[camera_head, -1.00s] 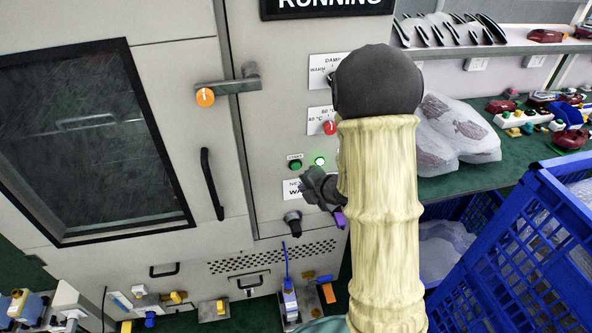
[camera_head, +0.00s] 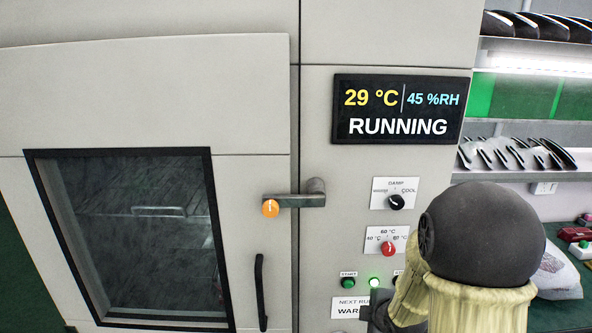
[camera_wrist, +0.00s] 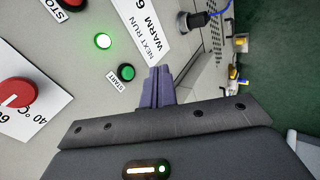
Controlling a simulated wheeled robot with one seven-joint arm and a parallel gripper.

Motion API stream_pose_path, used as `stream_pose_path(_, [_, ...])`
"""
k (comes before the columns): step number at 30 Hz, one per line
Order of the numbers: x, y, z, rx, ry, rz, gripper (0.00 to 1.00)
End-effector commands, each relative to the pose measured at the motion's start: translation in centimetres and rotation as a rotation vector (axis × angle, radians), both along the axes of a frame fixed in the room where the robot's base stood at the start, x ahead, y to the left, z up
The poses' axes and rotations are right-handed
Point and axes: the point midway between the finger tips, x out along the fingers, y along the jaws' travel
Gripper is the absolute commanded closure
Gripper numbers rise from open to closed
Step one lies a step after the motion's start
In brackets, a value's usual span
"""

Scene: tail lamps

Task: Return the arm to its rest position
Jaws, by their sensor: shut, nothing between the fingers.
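My gripper (camera_wrist: 158,88) is shut and empty in the wrist view, its purple-grey fingers together in front of the control panel. The green START button (camera_wrist: 126,72), a lit green lamp (camera_wrist: 103,41) and a red knob (camera_wrist: 16,93) lie ahead of it. In the head view my arm, with its dark joint and cream sleeve, stands at the lower right before the panel. The fingertips are not clear there. The START button (camera_head: 348,283) and green lamp (camera_head: 374,282) show left of the arm. I cannot tell the exact gap between fingers and panel.
The test cabinet's door (camera_head: 150,110) looks closed, with an orange-tipped latch (camera_head: 295,201) and a black handle (camera_head: 260,291). The display (camera_head: 402,110) reads 29 °C, 45 %RH, RUNNING. A shelf of dark parts (camera_head: 516,154) and a bagged item (camera_head: 557,273) are at the right.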

Motion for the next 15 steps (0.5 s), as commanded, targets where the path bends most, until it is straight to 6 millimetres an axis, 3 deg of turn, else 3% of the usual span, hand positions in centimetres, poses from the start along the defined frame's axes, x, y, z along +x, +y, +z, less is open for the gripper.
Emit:
stream_pose_path(7, [-6.5,0.2,2.0,0.293,0.195,-0.618,1.0])
stream_pose_path(15, [-14.0,2.4,3.3,0.541,0.387,-1.192,1.0])
